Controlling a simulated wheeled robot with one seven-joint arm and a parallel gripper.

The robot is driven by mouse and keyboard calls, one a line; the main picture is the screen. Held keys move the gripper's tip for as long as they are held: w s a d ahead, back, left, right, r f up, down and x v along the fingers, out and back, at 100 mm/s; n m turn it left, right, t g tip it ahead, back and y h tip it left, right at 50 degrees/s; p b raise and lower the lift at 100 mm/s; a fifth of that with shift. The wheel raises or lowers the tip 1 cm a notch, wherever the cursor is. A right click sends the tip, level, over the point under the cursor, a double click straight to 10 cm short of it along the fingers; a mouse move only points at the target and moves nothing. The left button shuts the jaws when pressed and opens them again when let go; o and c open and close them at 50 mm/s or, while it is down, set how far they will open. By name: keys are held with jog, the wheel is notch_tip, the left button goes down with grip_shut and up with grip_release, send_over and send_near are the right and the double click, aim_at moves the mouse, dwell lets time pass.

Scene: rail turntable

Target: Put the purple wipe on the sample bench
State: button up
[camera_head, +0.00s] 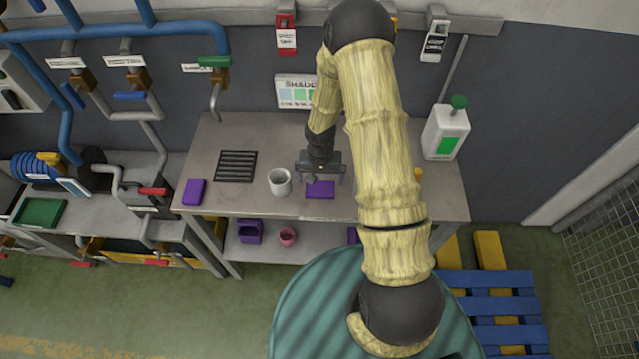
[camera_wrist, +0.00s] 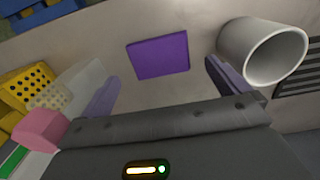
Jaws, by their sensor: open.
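A flat purple square, the wipe by its look (camera_head: 320,190), lies on the grey bench (camera_head: 330,209) near its front edge. It also shows whole in the wrist view (camera_wrist: 158,56). My gripper (camera_head: 321,177) is over the bench at the wipe's back edge, pointing down. In the wrist view its two purple-grey fingers (camera_wrist: 164,74) are apart and empty, with the wipe beyond and between them. I cannot tell the exact height of the fingers above the bench. A second purple flat piece (camera_head: 193,191) lies at the bench's front left.
A white cup (camera_head: 279,183) stands just left of the wipe and shows close beside one finger in the wrist view (camera_wrist: 262,52). A black slatted grid (camera_head: 235,166) lies behind left. A white jug (camera_head: 445,130) stands back right. Purple and pink containers (camera_head: 249,231) sit on the lower shelf.

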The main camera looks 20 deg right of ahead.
notch_tip(320, 180, up, 8)
jog(key=b, duration=0.1)
dwell(0.7)
notch_tip(320, 180, up, 10)
jog(key=n+t, duration=0.1)
jog(key=n, duration=0.1)
send_over(321, 189)
jog(key=s, duration=0.5)
jog(key=s+r+n+t, duration=0.1)
jog(key=s+r, duration=0.5)
jog(key=s, duration=0.2)
jog(key=shift+s+r+n+t, duration=0.15)
jog(key=shift+s+n+t, duration=0.05)
jog(key=shift+n+t, duration=0.1)
